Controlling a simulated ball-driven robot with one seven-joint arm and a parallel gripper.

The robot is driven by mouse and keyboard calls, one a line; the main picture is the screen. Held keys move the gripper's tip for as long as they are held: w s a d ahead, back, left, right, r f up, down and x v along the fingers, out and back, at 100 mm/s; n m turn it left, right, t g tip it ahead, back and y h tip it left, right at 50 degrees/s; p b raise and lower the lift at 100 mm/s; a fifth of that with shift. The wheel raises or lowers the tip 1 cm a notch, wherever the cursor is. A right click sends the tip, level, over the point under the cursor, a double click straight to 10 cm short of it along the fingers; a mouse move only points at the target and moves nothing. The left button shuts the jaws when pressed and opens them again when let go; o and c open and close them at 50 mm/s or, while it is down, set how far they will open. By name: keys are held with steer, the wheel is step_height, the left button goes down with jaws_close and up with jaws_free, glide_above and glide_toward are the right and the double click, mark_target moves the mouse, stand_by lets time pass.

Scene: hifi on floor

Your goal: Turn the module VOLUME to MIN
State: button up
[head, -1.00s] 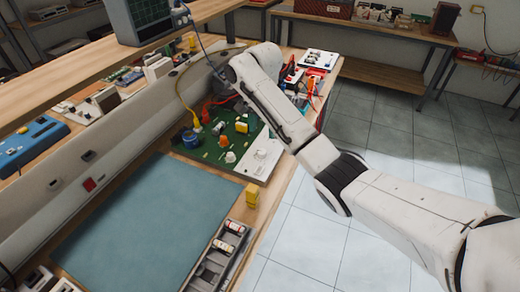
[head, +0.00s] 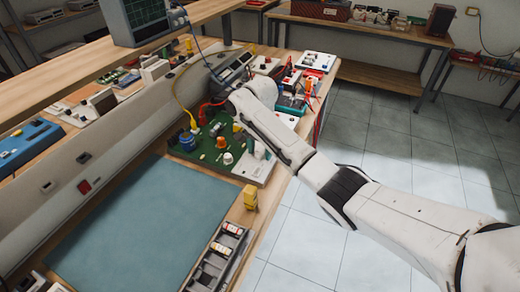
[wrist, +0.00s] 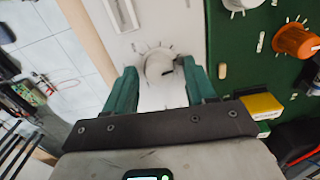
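The module is a green board (head: 205,165) with a white panel (head: 250,174) on its right side. In the wrist view, a round white knob (wrist: 160,64) with tick marks around it sits on the white panel (wrist: 190,22). My gripper (wrist: 159,72) is open, with one green finger on each side of this knob and a visible gap to both. A dark mark shows at the knob's right edge. I cannot read any VOLUME or MIN label. In the head view my gripper is over the white panel, and my arm partly hides it and the knob.
An orange knob (wrist: 295,40) and another white knob (wrist: 238,3) stand on the green board beside my right finger.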

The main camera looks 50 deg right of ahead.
steer(key=c, duration=0.9)
steer(key=shift+c, duration=0.2)
